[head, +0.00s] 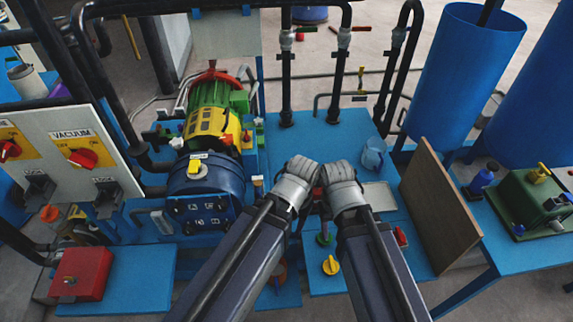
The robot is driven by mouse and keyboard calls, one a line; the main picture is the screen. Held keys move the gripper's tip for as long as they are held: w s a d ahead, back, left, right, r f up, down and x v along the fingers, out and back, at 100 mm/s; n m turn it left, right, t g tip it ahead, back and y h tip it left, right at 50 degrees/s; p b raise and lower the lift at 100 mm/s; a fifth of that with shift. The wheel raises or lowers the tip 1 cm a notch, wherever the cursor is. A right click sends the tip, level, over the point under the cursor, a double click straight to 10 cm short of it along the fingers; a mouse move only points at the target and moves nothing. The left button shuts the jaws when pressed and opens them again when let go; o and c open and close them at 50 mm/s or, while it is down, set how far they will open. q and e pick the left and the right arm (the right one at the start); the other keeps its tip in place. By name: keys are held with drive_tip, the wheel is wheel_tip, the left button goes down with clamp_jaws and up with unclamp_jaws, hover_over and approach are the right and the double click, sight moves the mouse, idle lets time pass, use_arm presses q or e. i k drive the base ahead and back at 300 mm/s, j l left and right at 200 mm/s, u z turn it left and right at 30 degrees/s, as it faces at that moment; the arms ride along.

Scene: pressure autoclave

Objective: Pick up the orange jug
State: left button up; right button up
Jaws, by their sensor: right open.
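My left gripper (300,168) and my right gripper (337,171) are side by side over the blue bench, close together or touching, near the middle of the head view. The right gripper is open. I see both from behind, so the left one's fingers cannot be read. A small orange-brown round object (279,273) shows partly behind my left arm, low on the bench. It may be the orange jug, but most of it is hidden. No whole orange jug is clearly visible.
A pale blue jug (374,154) stands right of my grippers. A brown board (440,208) leans further right. A green and yellow motor pump (213,125) fills the left. A red box (81,274) is front left. Pipes (286,80) rise behind.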

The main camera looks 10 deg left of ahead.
sight(278, 278)
drive_tip(key=k+u, duration=0.15)
drive_tip(key=u, duration=0.35)
drive_tip(key=k+l+u, duration=0.1)
drive_tip(key=k+u, duration=0.45)
